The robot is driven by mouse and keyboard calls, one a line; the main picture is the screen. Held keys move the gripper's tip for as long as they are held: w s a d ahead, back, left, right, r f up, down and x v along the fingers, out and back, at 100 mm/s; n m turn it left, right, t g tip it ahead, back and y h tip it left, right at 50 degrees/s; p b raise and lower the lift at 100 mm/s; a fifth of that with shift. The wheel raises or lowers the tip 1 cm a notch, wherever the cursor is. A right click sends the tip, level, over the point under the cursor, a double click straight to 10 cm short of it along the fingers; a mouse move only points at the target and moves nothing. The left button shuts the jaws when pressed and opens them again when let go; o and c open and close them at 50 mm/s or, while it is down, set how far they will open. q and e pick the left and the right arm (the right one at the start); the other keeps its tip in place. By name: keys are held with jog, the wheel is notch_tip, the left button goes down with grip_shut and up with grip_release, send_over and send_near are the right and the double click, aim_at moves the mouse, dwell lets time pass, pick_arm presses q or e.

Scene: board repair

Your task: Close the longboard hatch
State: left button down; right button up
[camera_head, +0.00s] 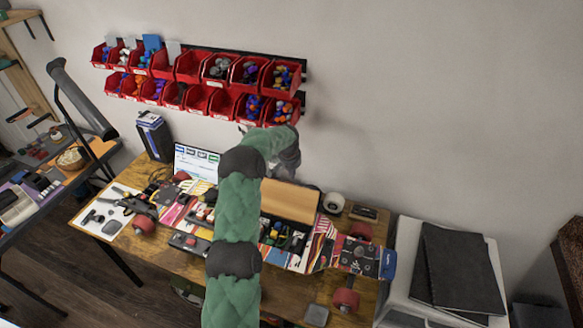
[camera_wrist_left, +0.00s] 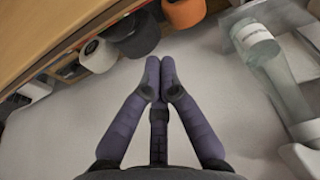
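The longboard (camera_head: 308,255) lies across the wooden table, with red wheels at its ends and a colourful patterned surface. Its open compartment (camera_head: 285,236) holds small dark and coloured items. A plain light-wood panel, which looks like the hatch (camera_head: 290,200), stands raised along the compartment's far side. My green-sleeved left arm crosses in front of the board and hides part of it. My left wrist is above and behind the panel, near the wall; its fingers are hidden in the head view. In the left wrist view my left gripper (camera_wrist_left: 160,78) has its fingertips together, with nothing visible between them. My right gripper is not visible.
Red bins (camera_head: 190,68) with small parts hang on the wall behind. A laptop-like screen (camera_head: 196,160) and a dark box (camera_head: 154,137) stand at the back left. A white cabinet (camera_head: 400,270) adjoins the right side.

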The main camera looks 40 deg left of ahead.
pick_arm(q)
jog(key=shift+s+d+f, duration=0.1)
jog(key=shift+s+d, duration=0.15)
jog(key=shift+s, duration=0.5)
jog(key=shift+s+d, duration=0.25)
jog(key=shift+s, duration=0.5)
